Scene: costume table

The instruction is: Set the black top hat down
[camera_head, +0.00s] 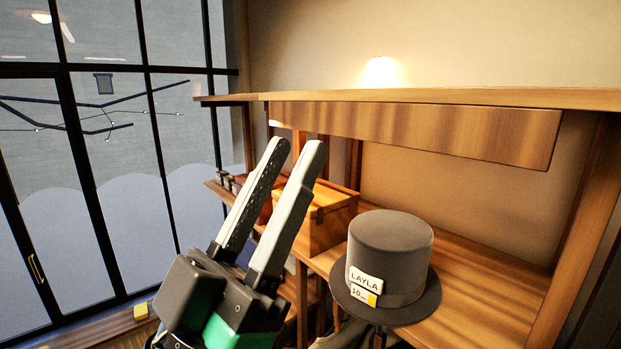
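The top hat (390,246) looks dark grey to black, with a band and round brim. It is upright, with its crown up and a white tag (365,278) reading "LAYLA" on its front. It shows in front of the wooden shelf; what bears it is mostly hidden, with only a small dark piece visible under the brim. My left gripper (294,147) is to the left of the hat, apart from it in the picture. Its two long fingers point up with a gap between them and nothing held. My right gripper is not in view.
A wooden box (322,218) stands on the shelf behind my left gripper. The shelf board (480,290) is bare right of the hat. An overhead plank (420,130) and a right side post (580,235) frame it. Grey cloth (345,336) shows below the hat.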

